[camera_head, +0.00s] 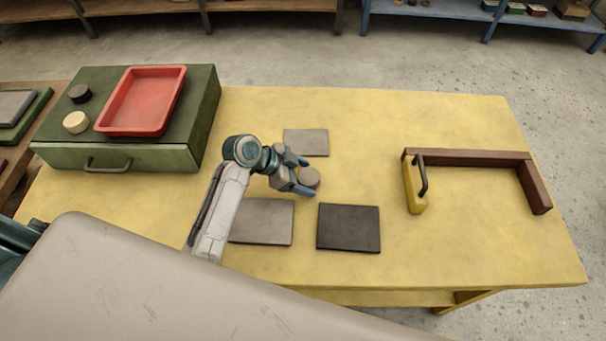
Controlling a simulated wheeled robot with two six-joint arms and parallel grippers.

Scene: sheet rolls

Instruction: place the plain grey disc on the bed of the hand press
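A small plain grey-brown disc (309,177) lies between the two blue-tipped fingers of my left gripper (306,178), near the middle of the yellow table. The fingers sit close along its two sides. I cannot tell whether they press on it, or whether it is off the table. I cannot say for sure which thing is the hand press. A brown angled frame (470,157) with a yellow block (412,191) and a dark handle stands at the right. My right gripper is not in view.
Two grey plates (306,142) (262,222) and a dark plate (348,229) lie around the gripper on the yellow table (450,245). A green drawer box (205,105) carries a red tray (143,100), a black disc (80,93) and a cream disc (75,122).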

